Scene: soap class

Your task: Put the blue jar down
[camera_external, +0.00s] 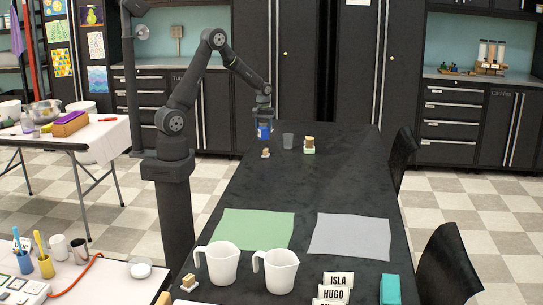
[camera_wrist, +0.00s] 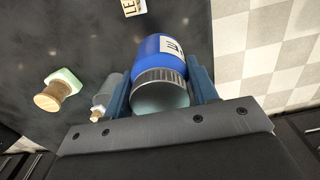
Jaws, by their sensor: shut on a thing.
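The blue jar (camera_external: 264,133) is at the far left end of the dark table in the external view. In the wrist view the blue jar (camera_wrist: 154,62) has a ribbed grey band, a pale end and a white label. My gripper (camera_external: 264,122) is shut on it, with one finger on each side; the gripper also shows in the wrist view (camera_wrist: 160,92). I cannot tell whether the jar's base touches the table (camera_external: 330,190).
Just right of the jar stand a grey cup (camera_external: 288,140) and a brown-topped piece on a pale green base (camera_external: 309,146). A small wooden-topped item (camera_external: 265,153) is in front. Green (camera_external: 252,229) and grey (camera_external: 350,236) mats lie nearer, beyond two white pitchers (camera_external: 217,263).

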